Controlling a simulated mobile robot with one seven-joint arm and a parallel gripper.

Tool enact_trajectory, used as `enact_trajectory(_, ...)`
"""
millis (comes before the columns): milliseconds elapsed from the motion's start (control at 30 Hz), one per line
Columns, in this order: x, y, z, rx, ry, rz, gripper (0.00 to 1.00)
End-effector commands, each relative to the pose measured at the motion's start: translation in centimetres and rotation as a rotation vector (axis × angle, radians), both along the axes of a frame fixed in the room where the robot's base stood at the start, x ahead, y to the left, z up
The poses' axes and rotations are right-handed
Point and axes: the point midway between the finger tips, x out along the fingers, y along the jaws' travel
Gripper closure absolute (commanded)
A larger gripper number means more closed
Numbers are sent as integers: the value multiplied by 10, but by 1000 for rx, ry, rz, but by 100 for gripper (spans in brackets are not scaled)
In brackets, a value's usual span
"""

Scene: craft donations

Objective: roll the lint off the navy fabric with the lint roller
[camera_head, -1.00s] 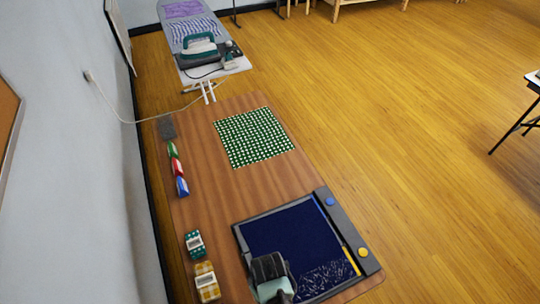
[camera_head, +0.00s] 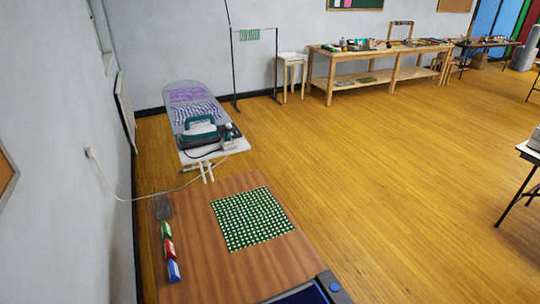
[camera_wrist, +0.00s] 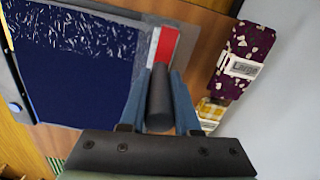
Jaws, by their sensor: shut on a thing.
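In the wrist view my gripper (camera_wrist: 161,84) is shut on the dark handle of the lint roller (camera_wrist: 160,100). Its red and white head (camera_wrist: 166,45) points away from me, beside the navy fabric's right edge. I cannot tell whether the head touches anything. The navy fabric (camera_wrist: 75,85) lies flat in a grey frame, on the left of the wrist view. White lint (camera_wrist: 80,35) is scattered over its upper part; the lower part looks plain. In the head view only a corner of the navy fabric (camera_head: 305,297) shows at the bottom edge, and my gripper is out of view.
A purple bundle labelled "Large" (camera_wrist: 242,62) and a yellow checked bundle (camera_wrist: 208,112) lie right of the roller. On the table (camera_head: 185,225) are a green-and-white cloth (camera_head: 250,218) and red, green and blue items (camera_head: 168,250). An ironing board with an iron (camera_head: 198,132) stands behind.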

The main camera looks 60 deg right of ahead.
Motion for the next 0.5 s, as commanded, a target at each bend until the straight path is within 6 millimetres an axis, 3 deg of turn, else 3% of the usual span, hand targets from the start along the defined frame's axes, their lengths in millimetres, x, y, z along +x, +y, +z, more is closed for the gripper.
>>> enact_trajectory(500, 0, -1, -12, 0, -1, -1, 100)
